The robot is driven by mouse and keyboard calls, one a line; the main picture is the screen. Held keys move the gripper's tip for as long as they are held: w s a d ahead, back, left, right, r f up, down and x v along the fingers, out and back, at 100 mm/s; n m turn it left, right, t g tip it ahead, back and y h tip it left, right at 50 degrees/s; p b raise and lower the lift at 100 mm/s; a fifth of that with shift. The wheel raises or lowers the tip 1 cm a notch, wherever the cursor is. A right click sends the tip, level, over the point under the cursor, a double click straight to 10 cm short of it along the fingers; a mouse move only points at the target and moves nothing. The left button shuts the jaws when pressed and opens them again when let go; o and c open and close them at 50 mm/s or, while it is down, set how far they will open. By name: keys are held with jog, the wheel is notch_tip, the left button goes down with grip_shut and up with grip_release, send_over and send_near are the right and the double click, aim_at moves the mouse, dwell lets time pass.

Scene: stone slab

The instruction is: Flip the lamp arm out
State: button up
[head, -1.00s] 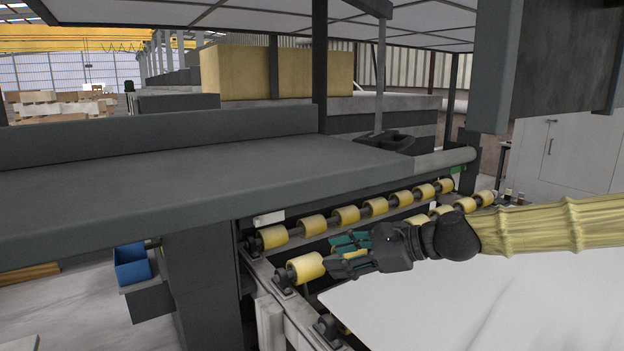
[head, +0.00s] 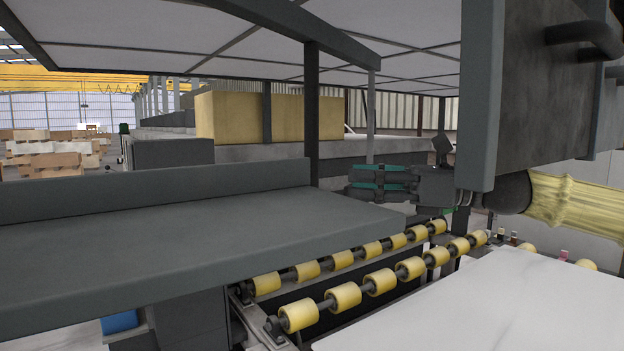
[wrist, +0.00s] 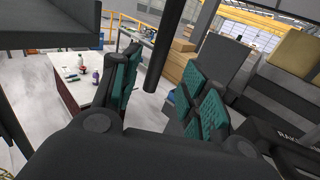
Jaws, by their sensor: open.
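A dark overhead bar (head: 290,28) runs below the white-panelled canopy, and a thin grey rod (head: 371,115) hangs from its end. I take these for the lamp arm, but cannot be certain. My gripper (head: 352,183) is open at the rod's lower end, its teal-padded fingers pointing left. In the wrist view, a dark rod (wrist: 166,48) shows between the spread fingers, with space on both sides. It looks like the same rod, and I see no contact. The rod's lowest part is hard to make out in the head view.
A dark slab-like table (head: 200,225) fills the left, with yellow rollers (head: 379,282) along its right. A white stone slab (head: 490,305) lies at the lower right. A large dark housing (head: 535,95) stands close beside my arm and hides part of it.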

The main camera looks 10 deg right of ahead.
aim_at(312, 180)
jog(key=shift+p+x, duration=0.8)
jog(key=shift+x, duration=3.9)
grip_shut()
